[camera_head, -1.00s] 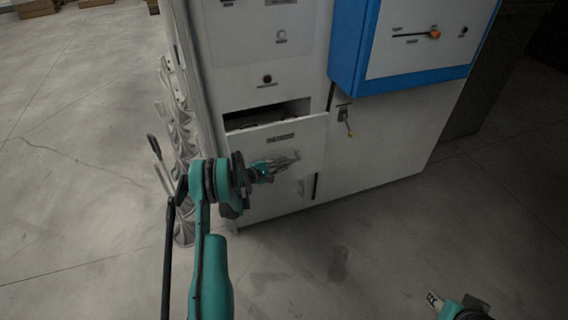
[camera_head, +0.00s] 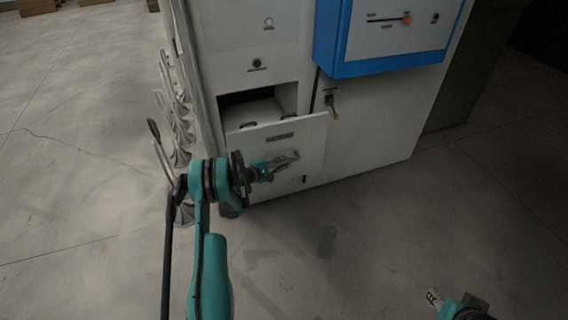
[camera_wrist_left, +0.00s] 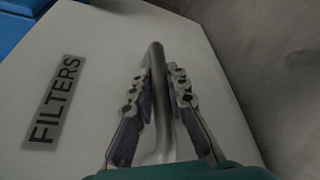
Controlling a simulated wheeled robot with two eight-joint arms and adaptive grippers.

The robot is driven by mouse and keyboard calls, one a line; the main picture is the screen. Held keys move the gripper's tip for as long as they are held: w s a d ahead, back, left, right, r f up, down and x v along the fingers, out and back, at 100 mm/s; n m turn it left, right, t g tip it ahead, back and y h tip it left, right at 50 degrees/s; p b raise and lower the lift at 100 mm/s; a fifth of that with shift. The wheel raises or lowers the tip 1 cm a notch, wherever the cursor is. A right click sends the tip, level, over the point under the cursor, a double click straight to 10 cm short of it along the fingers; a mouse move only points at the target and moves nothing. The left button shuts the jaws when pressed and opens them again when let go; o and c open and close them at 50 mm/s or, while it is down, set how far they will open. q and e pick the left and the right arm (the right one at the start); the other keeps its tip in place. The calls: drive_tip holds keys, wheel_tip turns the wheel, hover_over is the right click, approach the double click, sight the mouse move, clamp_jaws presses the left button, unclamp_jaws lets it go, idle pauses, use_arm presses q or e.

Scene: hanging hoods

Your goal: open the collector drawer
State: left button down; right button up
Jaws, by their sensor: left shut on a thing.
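The collector drawer (camera_head: 302,143) has a white front with a small dark label, and it stands pulled partly out of the white cabinet. A dark opening with the drawer's inside shows above and behind its front. In the left wrist view the front (camera_wrist_left: 95,50) carries a label reading FILTERS, beside a grey bar handle (camera_wrist_left: 156,75). My left gripper (camera_head: 287,160) is at the drawer front; the wrist view shows its fingers (camera_wrist_left: 160,85) on either side of the handle, shut on it. My right gripper (camera_head: 433,298) shows only in part at the bottom right.
A blue-framed panel (camera_head: 340,62) with an orange knob sits above right of the drawer. A small lever (camera_head: 333,105) is on the cabinet beside it. Grey hanging hoods (camera_head: 178,120) line the cabinet's left side. The floor in front is clear.

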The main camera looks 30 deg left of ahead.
use_arm(q)
drive_tip(key=c, duration=1.5)
unclamp_jaws()
drive_tip(key=v, duration=1.2)
